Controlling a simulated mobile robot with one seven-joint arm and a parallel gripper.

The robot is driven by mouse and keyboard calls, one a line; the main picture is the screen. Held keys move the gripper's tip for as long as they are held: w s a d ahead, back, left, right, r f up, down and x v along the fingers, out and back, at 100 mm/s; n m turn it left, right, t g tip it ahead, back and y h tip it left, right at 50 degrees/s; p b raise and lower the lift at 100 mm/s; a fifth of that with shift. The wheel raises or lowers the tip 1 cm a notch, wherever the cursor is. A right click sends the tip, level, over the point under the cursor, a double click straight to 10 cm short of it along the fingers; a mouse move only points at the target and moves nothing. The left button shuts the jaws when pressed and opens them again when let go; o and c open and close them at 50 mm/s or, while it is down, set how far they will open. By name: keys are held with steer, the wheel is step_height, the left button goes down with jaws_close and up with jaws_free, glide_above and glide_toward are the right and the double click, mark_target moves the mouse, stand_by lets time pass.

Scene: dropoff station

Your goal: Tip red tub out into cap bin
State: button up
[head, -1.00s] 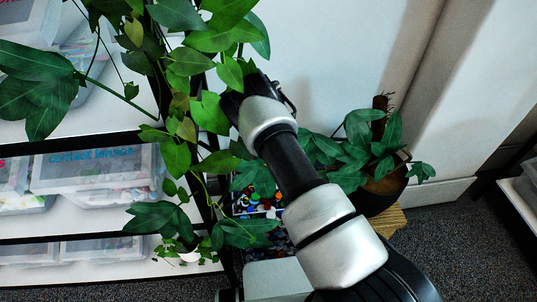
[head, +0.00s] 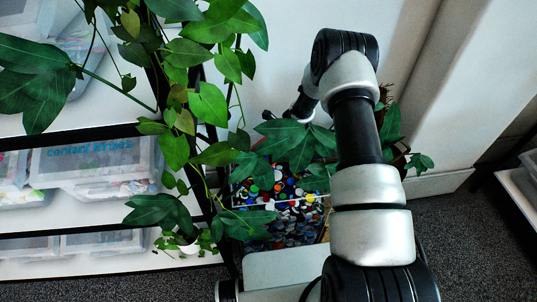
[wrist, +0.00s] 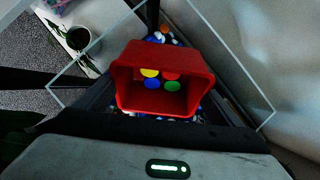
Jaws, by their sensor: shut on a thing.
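The red tub (wrist: 163,98) is in the middle of the wrist view, its open mouth towards the camera. Several caps lie inside: yellow, red, blue and green. My gripper (wrist: 150,118) is shut on the tub at its near side; the fingertips are hard to make out. The cap bin (head: 297,198), full of mixed coloured caps, stands below the leaves in the head view. In the wrist view, loose caps show beyond and beside the tub, which is above the bin. In the head view, leaves hide the tub and most of my gripper.
A trailing plant (head: 175,100) hangs over the left and centre. A shelf with clear boxes (head: 95,165) stands at left. Another potted plant is behind my arm, near the white wall (head: 480,70). A small white pot (head: 188,245) sits on the lower shelf.

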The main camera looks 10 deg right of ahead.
mark_target(276, 161)
steer(key=shift+s+d+f+t+y+b, duration=0.2)
steer(key=shift+t+y+b, duration=0.45)
steer(key=shift+b, duration=4.8)
steer(key=shift+s+d+f+t+y+b, duration=0.2)
steer(key=shift+t+y+b, duration=0.45)
steer(key=shift+b, duration=4.75)
steer(key=t+y+b, duration=0.1)
steer(key=b, duration=0.5)
steer(key=shift+s+d, duration=0.15)
steer(key=shift+s, duration=0.05)
steer(key=shift+s+d+r+t+y+p, duration=0.25)
steer(key=shift+s+r+t+y+p, duration=0.15)
steer(key=shift+t+y, duration=0.3)
steer(key=shift+d+f+t, duration=0.1)
steer(key=shift+f+t, duration=0.05)
steer(key=shift+t, duration=0.35)
steer(key=shift+s+d+r+t+y+b, duration=0.15)
steer(key=shift+s+d+t+y, duration=0.1)
steer(key=shift+t+y, duration=0.3)
steer(key=shift+s+d+r+t+y+b, duration=0.1)
steer(key=shift+s+d+t+y+b, duration=0.1)
steer(key=shift+t+y, duration=0.3)
steer(key=shift+a+r, duration=0.1)
steer(key=shift+r, duration=0.05)
